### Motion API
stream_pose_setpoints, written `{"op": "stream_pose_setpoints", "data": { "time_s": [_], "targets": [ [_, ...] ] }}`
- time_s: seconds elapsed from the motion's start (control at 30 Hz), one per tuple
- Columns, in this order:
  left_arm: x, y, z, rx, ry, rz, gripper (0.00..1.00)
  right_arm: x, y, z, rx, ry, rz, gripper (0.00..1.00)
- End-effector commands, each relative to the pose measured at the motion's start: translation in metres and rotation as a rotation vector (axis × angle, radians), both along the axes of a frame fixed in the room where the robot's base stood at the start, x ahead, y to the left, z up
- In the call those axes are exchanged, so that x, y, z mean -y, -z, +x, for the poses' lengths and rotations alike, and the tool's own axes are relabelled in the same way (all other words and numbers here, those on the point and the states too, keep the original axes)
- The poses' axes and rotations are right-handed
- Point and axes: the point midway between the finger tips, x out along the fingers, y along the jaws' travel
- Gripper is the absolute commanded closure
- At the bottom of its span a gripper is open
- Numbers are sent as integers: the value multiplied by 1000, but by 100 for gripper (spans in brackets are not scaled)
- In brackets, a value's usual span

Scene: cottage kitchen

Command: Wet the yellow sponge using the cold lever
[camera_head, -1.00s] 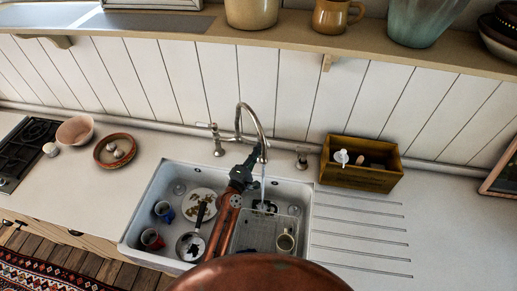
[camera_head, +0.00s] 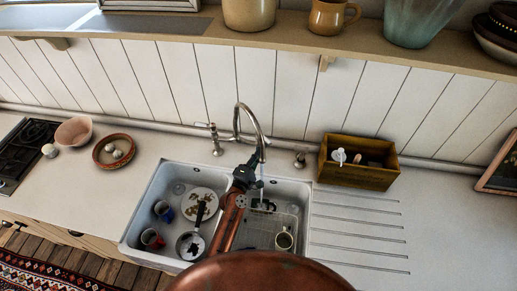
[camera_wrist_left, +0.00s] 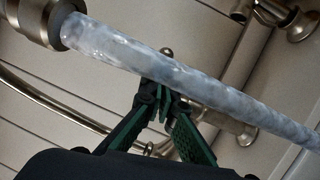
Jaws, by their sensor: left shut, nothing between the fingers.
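The steel tap (camera_head: 247,110) stands behind the sink and water (camera_head: 262,187) runs from its spout. In the left wrist view the water stream (camera_wrist_left: 180,75) crosses in front of my fingers. A tap lever with a pale tip (camera_head: 204,125) is on the left side; I cannot tell which lever is the cold one. My left gripper (camera_head: 255,158) is just below the spout beside the stream. Its green-black fingers (camera_wrist_left: 164,98) are shut and empty. I cannot make out a yellow sponge; a small dark-patterned item (camera_head: 263,205) in the right basin is unclear. My right gripper is out of view.
The left basin holds a plate (camera_head: 204,195), a pan (camera_head: 189,245), a red mug (camera_head: 152,238) and a blue mug (camera_head: 163,210). A wooden box (camera_head: 352,175) sits behind the drainer grooves. The counter at right is clear.

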Motion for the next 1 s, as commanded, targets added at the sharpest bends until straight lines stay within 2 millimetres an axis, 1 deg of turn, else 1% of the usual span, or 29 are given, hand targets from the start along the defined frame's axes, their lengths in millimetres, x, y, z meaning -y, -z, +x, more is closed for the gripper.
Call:
{"op": "stream_pose_setpoints", "data": {
  "time_s": [0.17, 0.33, 0.5, 0.7, 0.83, 1.0],
  "targets": [
    [-8, 3, -4, 0, 1, 3, 100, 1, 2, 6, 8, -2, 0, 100],
    [-29, 11, -16, -1, 5, 3, 100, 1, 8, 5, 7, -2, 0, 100],
    [-34, 17, -56, -3, 8, -1, 100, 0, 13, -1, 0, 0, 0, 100],
    [-39, 21, -92, -2, 11, -1, 100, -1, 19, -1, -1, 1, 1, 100],
    [-42, 22, -106, -1, 9, 0, 100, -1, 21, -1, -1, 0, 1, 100],
    [-43, 22, -112, 0, 10, -1, 100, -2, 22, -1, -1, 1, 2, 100]
  ]
}}
